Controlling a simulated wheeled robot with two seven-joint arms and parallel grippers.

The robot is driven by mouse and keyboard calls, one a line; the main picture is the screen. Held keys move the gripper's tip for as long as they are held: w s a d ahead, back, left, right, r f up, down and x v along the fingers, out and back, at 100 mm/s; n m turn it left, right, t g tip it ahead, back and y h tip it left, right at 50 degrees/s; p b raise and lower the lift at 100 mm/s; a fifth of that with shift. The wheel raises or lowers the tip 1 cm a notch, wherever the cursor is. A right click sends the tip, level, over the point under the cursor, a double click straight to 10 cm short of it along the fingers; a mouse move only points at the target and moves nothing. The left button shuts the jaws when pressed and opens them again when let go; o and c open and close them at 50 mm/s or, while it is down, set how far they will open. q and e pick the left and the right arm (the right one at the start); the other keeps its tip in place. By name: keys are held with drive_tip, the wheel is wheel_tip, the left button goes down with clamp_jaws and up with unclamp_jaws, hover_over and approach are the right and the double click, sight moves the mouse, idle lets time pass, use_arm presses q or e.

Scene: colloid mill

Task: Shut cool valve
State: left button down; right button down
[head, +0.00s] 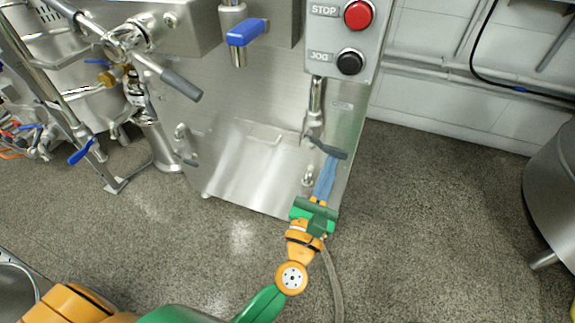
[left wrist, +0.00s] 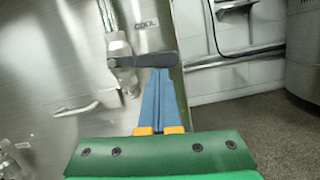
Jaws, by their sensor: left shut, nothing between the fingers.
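The cool valve has a dark grey lever (head: 328,148) on a vertical metal pipe (head: 315,105), low on the steel machine front under the button box. In the left wrist view the lever (left wrist: 150,60) points right from the valve body, roughly crosswise to the pipe, below a plate reading COOL (left wrist: 146,25). My left gripper (head: 330,165) is shut and empty, with its blue fingers together. The fingertips (left wrist: 162,73) are right at the lever's lower edge, towards its free end; I cannot tell whether they touch it. My right gripper is not in view.
A control box holds a red STOP button (head: 358,14) and a black JOG button (head: 350,62). A blue-handled valve (head: 246,32) is higher up. A grey-gripped bar (head: 181,84) sticks out at left. A steel vessel (head: 552,195) stands at right. Floor between is clear.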

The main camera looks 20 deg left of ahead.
use_arm(q)
drive_tip(key=shift+d+r, duration=0.15)
drive_tip(key=shift+r, duration=0.2)
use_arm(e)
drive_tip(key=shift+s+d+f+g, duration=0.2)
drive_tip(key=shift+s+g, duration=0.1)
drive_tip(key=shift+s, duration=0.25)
